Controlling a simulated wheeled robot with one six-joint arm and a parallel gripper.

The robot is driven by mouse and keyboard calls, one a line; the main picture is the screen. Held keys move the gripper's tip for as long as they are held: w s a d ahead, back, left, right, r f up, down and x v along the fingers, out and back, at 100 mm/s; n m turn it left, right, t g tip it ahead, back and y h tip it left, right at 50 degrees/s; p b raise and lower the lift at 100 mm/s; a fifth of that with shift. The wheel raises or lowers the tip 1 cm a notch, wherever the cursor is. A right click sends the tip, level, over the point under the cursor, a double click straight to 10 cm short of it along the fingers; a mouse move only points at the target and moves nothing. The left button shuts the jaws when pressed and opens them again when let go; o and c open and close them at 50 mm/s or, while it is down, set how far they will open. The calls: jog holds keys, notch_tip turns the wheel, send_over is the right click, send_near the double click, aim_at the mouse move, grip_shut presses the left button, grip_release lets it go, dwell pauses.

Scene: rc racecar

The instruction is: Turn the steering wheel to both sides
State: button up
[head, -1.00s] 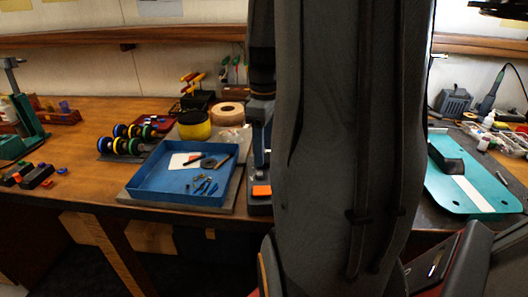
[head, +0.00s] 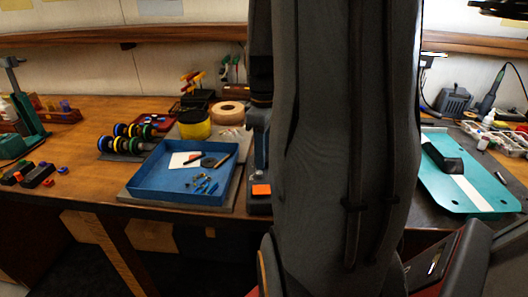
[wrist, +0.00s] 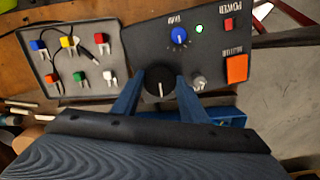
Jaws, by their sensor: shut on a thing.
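A black round knob (wrist: 160,80) with a white pointer line stands on a dark control panel (wrist: 138,37) in the wrist view; it seems to be the steering control. The pointer runs roughly up and down the picture. My gripper (wrist: 156,87) is shut on this knob, with one blue finger on each side of it.
Near the knob are a blue knob (wrist: 179,37), a small grey knob (wrist: 198,82) and a lit green lamp (wrist: 199,29). A grey tray of coloured connectors (wrist: 73,55) lies left. A blue tray (head: 180,197) and a teal car plate (head: 468,187) flank my arm.

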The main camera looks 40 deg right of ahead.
jog(key=m+p, duration=0.2)
jog(key=m, duration=0.1)
jog(key=shift+r+m, duration=0.1)
jog(key=shift+m, duration=0.2)
jog(key=shift+m+p, duration=1.1)
jog(key=shift+m, duration=0.7)
jog(key=o, duration=1)
jog(key=shift+o, duration=0.2)
jog(key=shift+r+b, duration=0.55)
jog(key=shift+r, duration=3.3)
